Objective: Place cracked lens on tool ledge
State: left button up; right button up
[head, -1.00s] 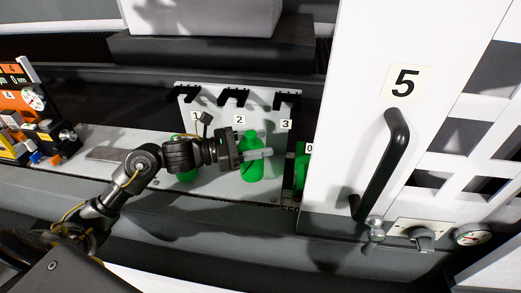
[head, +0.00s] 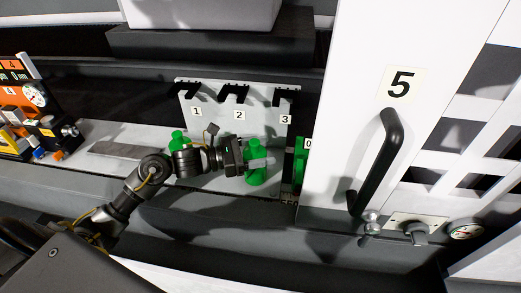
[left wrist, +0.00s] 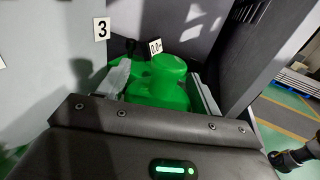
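My left gripper (head: 258,163) is around a green bottle-shaped object (head: 254,178), with its pale fingers on either side of it. In the left wrist view, the green object (left wrist: 165,82) fills the gap between the fingers, and the gripper appears shut on it. The object stands roughly upright, low in front of the grey panel, near label 3. I cannot tell whether its base touches the light grey ledge (head: 215,183). I see no piece that I can make out as a cracked lens.
A grey panel (head: 212,128) with black hooks and labels 1, 2 and 3 stands behind. Another green bottle (head: 178,139) is partly behind my left arm. A white door (head: 350,130) marked 5, with a black handle (head: 380,160), stands close on the right. Orange equipment (head: 20,95) sits far left.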

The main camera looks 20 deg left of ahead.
aim_at(250, 151)
pick_arm(q)
jog(key=shift+o, duration=1)
jog(key=shift+r+p, duration=0.2)
jog(key=shift+p, duration=0.1)
jog(key=shift+b+v, duration=1.9)
jog(key=shift+v, duration=1.85)
